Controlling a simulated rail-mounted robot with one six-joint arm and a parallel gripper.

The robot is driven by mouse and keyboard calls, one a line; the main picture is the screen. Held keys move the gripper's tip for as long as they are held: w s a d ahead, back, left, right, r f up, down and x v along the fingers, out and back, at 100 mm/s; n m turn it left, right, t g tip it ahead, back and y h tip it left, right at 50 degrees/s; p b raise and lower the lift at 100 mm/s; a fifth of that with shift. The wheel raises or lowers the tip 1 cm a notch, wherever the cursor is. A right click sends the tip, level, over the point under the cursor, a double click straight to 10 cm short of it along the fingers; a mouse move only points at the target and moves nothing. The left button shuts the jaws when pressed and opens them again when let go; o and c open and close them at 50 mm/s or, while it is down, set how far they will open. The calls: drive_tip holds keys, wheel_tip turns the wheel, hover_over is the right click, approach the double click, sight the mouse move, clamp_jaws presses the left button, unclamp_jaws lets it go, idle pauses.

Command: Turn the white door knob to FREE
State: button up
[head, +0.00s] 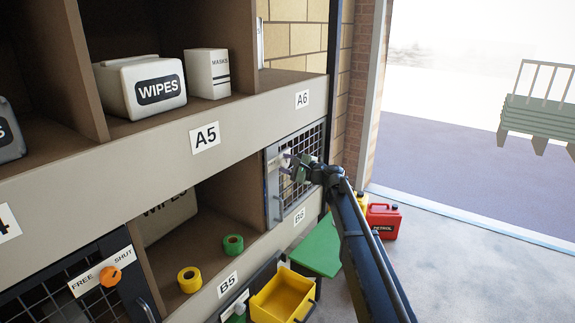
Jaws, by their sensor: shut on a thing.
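The white door knob (286,157) is on the upper left of a small mesh door (312,152) below the label A6. My gripper (290,168) reaches it from the right and is shut on it. The fingers cover part of the knob, so its pointing direction and any FREE or SHUT lettering beside it cannot be read. The mesh door looks closed, with a pale vertical handle (277,207) at its lower left.
An orange knob (110,276) marked FREE and SHUT is on another door at lower left. Yellow and green tape rolls (233,244) lie in the open bay. A yellow bin (284,295), a green surface (318,249) and a red can (384,221) stand below.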

drive_tip(key=n, duration=0.5)
drive_tip(key=shift+n, duration=0.3)
idle(0.4)
drive_tip(key=o, duration=0.9)
drive_tip(key=shift+o, duration=0.2)
drive_tip(key=v, duration=1)
drive_tip(key=shift+s+d, duration=0.15)
drive_tip(key=shift+d, duration=0.25)
